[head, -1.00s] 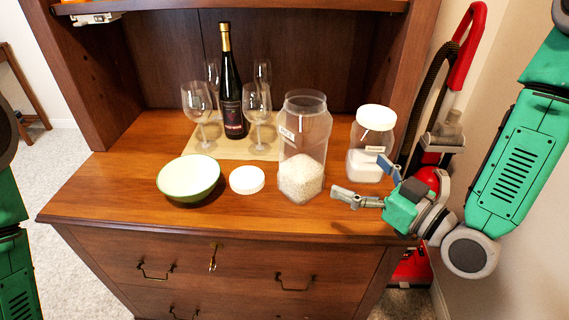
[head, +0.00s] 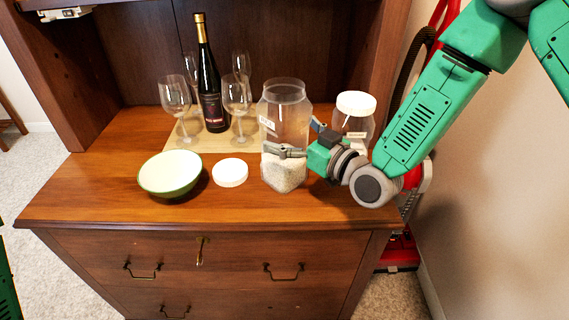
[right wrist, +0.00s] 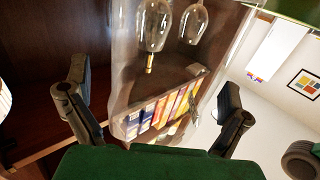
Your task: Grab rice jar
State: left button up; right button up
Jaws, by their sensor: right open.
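The rice jar (head: 284,100) is a clear, open-topped jar with white rice in its lower part and a small label. It stands upright on the wooden counter. My right gripper (head: 292,136) is open at the jar's right side in the head view. One finger crosses in front of the jar and the other is at its right rear edge. In the right wrist view clear jar wall (right wrist: 135,60) shows between the spread fingers (right wrist: 155,110); contact cannot be told. My left gripper is out of view.
A white lid (head: 230,172) and a green-rimmed bowl (head: 170,172) lie left of the jar. Wine glasses (head: 237,95) and a dark bottle (head: 209,85) stand behind on a mat (head: 183,143). A white-lidded jar (head: 356,104) stands behind my right arm.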

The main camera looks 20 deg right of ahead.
jog(key=shift+w+a+r, duration=0.1)
jog(key=shift+w+a, duration=0.1)
jog(key=shift+w, duration=0.05)
jog(key=c, duration=1.5)
jog(key=shift+r, duration=0.1)
